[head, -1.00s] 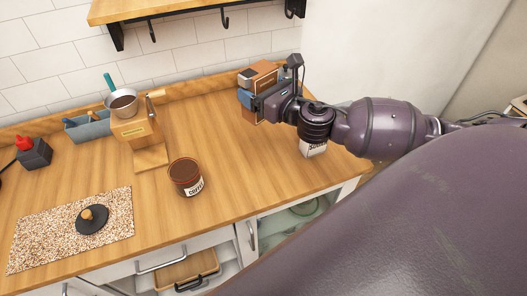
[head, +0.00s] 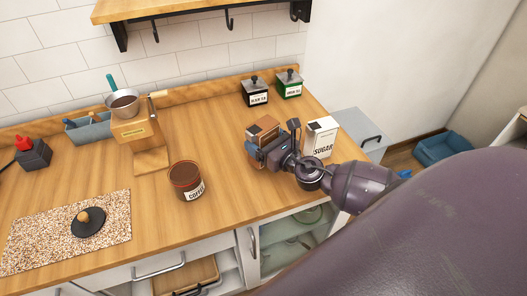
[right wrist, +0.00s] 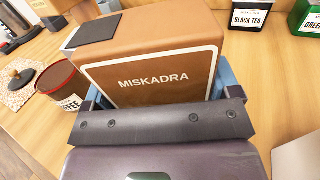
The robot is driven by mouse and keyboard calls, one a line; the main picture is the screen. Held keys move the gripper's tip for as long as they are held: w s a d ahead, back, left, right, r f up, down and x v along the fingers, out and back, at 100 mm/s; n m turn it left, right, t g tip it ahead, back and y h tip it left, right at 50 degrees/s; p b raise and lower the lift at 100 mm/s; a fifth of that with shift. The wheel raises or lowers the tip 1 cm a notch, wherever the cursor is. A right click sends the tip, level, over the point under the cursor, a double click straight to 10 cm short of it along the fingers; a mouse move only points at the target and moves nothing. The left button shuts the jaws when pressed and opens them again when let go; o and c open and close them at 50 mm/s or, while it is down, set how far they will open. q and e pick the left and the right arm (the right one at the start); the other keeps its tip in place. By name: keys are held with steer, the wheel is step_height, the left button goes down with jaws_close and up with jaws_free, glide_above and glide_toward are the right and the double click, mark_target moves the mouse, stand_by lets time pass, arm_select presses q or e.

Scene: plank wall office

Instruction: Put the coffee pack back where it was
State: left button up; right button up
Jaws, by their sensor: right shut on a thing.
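The coffee pack is a brown box with a white-framed "MISKADRA" label; it shows in the head view (head: 264,131) and fills the middle of the right wrist view (right wrist: 150,60). My right gripper (head: 265,150) is shut on it, with blue fingers at its sides. The pack is over the right part of the counter, left of the sugar box; I cannot tell whether its base touches the wood. The open coffee jar (head: 184,174) stands to its left, full of brown contents, and also shows in the right wrist view (right wrist: 62,88). My left gripper is not in view.
Black tea (head: 255,97) and green tea (head: 289,85) tins stand at the back right. The sugar box (head: 320,138) is close to my right gripper. A black lid (head: 89,222) lies on a speckled mat (head: 40,240). The counter's centre back is clear.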

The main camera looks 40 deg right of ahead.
step_height(320, 180, down, 4)
steer(key=shift+r+b, duration=0.15)
steer(key=shift+b, duration=0.65)
steer(key=shift+f, duration=0.25)
steer(key=o, duration=0.8)
steer(key=shift+o, duration=0.2)
steer(key=shift+r, duration=0.1)
